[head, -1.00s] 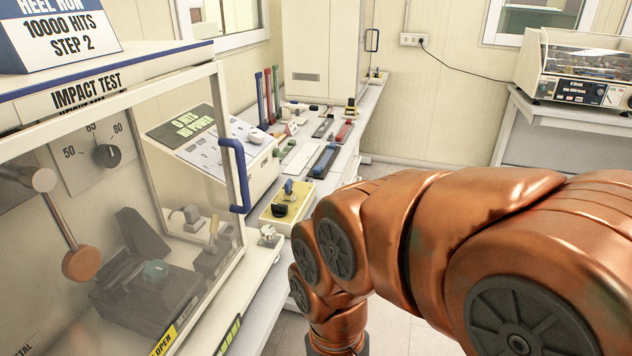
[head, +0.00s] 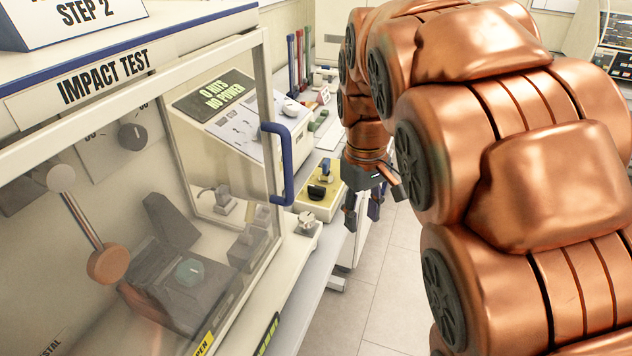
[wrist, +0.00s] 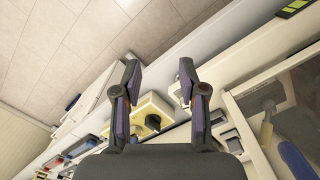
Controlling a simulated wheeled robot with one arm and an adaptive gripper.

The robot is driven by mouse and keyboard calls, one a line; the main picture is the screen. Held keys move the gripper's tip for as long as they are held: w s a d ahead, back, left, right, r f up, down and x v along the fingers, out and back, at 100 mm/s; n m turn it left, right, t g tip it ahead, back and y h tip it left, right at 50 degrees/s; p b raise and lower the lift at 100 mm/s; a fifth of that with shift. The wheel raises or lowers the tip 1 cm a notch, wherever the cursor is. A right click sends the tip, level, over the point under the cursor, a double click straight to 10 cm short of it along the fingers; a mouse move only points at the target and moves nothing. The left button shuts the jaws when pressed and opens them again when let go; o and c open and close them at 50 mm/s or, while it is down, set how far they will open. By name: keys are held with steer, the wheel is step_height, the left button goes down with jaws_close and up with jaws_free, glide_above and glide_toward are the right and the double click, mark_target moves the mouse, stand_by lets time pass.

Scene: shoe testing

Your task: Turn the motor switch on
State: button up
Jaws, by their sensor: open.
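No label reading motor switch is legible, so I cannot tell which control it is. A small metal lever-like fitting (head: 307,221) sits on a pale base beside the impact test cabinet's front edge. A yellow-topped box (head: 324,174) with a black knob (head: 317,192) stands behind it on the bench. My gripper (head: 362,212) hangs to the right of both, over the bench edge, open and apart from them. In the wrist view my gripper (wrist: 160,80) has its fingers spread and empty, with the yellow-topped box (wrist: 142,108) and black knob (wrist: 152,121) beyond, between them.
The impact test cabinet (head: 130,75), with a clear front and blue handle (head: 279,163), fills the left. Inside are a hammer (head: 107,264) and a clamp fixture. A sloped panel (head: 230,108) reads "0 hits no power". The floor (head: 375,295) right of the bench is clear.

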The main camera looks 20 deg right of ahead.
steer(key=w+n, duration=0.3)
steer(key=w, duration=0.9)
steer(key=n+p, duration=0.1)
steer(key=n, duration=0.4)
glide_above(317, 186)
steer(key=shift+f+t, duration=0.4)
steer(key=shift+f, duration=0.05)
steer(key=shift+f+p, duration=1.15)
steer(key=shift+f, duration=2.8)
jaws_close()
